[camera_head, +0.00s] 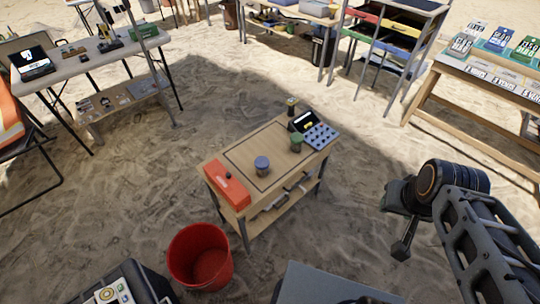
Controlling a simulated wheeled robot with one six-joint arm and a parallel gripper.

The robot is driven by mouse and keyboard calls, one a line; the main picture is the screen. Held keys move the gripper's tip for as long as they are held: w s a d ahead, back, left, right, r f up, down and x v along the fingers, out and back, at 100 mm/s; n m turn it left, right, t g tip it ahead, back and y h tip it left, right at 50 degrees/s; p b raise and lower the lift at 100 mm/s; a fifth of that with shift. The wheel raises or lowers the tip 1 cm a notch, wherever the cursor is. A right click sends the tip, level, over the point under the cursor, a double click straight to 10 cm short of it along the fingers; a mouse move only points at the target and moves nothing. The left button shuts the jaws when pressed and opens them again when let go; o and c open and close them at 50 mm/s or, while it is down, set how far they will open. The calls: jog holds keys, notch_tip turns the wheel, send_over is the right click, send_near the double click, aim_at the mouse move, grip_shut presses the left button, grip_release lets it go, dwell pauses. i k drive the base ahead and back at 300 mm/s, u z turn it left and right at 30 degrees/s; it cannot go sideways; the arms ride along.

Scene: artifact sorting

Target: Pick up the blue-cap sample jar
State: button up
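The blue-cap sample jar (262,166) stands upright on the small wooden table (215,165), inside a dark outlined rectangle left of its middle. A green-capped jar (296,142) stands to its right. A jar with a yellowish top (292,104) stands farther back, near the table's far edge. My gripper (403,243) is over the sand to the right of the table, well apart from the jars. It is small and dark here, and I cannot tell how its fingers are set.
An orange-red box (227,186) lies at the table's left end, and a dark panel with round keys (318,132) at its right end. A red bucket (200,258) stands in front on the sand. Long tables and a drawer rack (385,35) stand behind.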

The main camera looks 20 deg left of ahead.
aim_at(264, 173)
jog(key=i, duration=1.05)
jog(key=u, duration=3.4)
